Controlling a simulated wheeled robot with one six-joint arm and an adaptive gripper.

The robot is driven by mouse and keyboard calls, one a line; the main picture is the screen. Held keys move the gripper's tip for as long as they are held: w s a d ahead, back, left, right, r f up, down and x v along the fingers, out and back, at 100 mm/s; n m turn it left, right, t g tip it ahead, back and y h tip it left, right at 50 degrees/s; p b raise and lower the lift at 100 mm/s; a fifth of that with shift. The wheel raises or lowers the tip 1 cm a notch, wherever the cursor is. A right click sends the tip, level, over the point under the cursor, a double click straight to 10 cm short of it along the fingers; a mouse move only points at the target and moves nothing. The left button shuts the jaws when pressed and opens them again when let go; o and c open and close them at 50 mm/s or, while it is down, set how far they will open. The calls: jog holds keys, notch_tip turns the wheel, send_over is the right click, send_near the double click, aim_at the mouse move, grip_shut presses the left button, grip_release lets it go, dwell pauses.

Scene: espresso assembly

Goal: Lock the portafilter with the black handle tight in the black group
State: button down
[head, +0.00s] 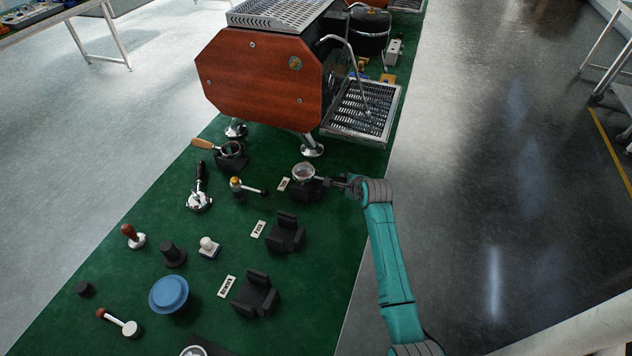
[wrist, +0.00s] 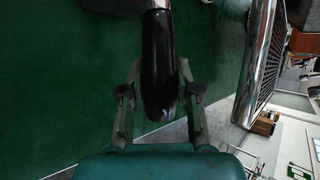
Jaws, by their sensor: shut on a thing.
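The portafilter (head: 304,171) in my hold has a round metal basket, seen at the right of the mat by a black stand. Its glossy black handle (wrist: 160,70) runs between my fingers in the wrist view. My gripper (head: 338,184) is shut on this handle from the right. I cannot tell whether the basket rests in the stand or is just above it. The espresso machine (head: 260,78) with a wooden side panel stands behind. A dark round part (head: 370,35) shows at its far front; I cannot tell whether it is the black group.
A steam wand (head: 352,62) hangs over the drip tray (head: 362,110). Another portafilter with a wooden handle (head: 203,145), a black-handled tool (head: 200,185), black stands (head: 285,235), tampers and a blue round thing (head: 169,292) stand on the green mat.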

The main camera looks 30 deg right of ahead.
jog(key=shift+r, duration=1.75)
